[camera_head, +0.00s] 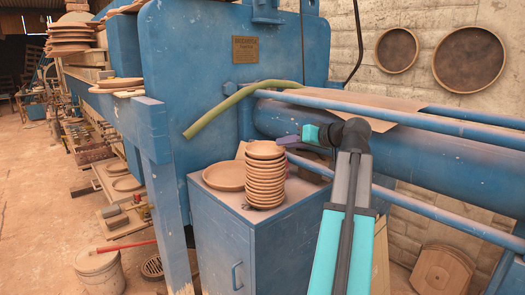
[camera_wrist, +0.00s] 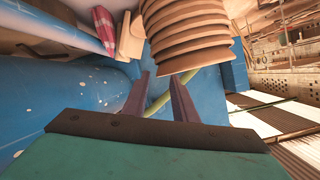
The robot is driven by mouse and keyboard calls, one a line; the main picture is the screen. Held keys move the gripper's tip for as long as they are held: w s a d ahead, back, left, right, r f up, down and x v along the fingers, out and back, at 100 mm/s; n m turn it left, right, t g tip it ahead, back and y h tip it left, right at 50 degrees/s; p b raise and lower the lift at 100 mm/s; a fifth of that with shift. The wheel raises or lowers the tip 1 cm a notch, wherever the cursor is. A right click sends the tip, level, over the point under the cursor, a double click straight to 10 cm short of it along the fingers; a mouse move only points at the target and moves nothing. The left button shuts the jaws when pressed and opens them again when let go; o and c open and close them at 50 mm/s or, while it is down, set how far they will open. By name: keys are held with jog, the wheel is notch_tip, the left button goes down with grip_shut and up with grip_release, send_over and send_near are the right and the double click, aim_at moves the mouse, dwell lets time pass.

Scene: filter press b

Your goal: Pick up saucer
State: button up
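A stack of round terracotta saucers or shallow dishes (camera_head: 265,178) stands on a blue cabinet. A wider, shallow clay dish (camera_head: 224,177) lies just left of it. I cannot tell which one is the task's saucer. My gripper (camera_head: 283,141) is just above and right of the stack top. In the wrist view, the stack (camera_wrist: 188,38) fills the top middle, tilted in the picture. My gripper (camera_wrist: 162,92) has its two purple fingers apart with nothing between them. The fingertips appear close to the stack; contact cannot be told.
The blue cabinet (camera_head: 222,235) stands beside the blue press (camera_head: 235,95). Blue bars (camera_head: 400,115) and a thick blue cylinder (camera_head: 430,160) run behind my arm. A green hose (camera_head: 235,103) hangs above the stack. A white bucket (camera_head: 100,272) is on the floor at left.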

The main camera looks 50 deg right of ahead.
jog(key=shift+p+x, duration=0.3)
jog(key=shift+x, duration=1)
grip_shut()
